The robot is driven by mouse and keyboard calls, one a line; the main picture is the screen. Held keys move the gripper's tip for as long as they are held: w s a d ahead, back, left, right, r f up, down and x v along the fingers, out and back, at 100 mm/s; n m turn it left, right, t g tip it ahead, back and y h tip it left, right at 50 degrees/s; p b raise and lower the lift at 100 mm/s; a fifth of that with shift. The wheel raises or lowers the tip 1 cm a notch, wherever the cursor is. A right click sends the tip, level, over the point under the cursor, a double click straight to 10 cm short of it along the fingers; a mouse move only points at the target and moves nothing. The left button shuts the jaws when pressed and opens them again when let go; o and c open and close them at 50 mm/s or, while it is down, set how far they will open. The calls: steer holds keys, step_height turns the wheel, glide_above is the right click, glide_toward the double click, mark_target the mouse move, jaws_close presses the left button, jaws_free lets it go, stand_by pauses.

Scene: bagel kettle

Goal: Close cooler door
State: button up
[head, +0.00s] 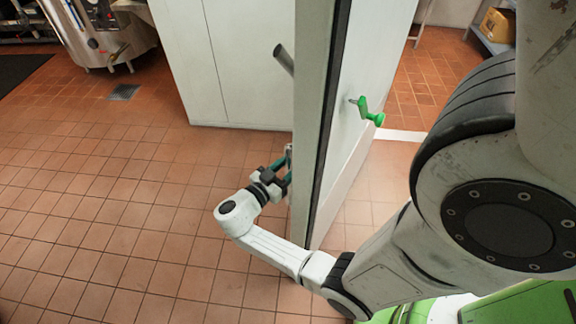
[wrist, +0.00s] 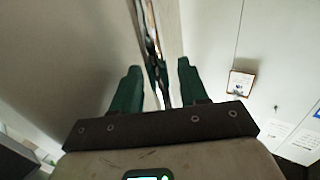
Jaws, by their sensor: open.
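The white cooler door (head: 357,150) stands open, its edge with a dark seal facing me in the head view. A grey bar handle (head: 284,58) juts from its left side, and a green latch knob (head: 367,110) is on its right face. My gripper (head: 284,163) is on the left side of the door, low and close to it; part of it is hidden by the door edge. In the wrist view my gripper (wrist: 158,68) has its two green fingers apart. A narrow metallic strip shows between them beside a pale panel; I cannot tell whether they touch it.
White cooler wall panels (head: 225,60) stand behind the door on the left. A steel kettle (head: 98,35) is at the upper left, with a floor drain (head: 123,92) near it. A shelf with a cardboard box (head: 498,25) is at the upper right. The tiled floor at left is clear.

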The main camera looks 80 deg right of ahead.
steer(key=shift+c, duration=0.3)
jaws_close()
stand_by(0.3)
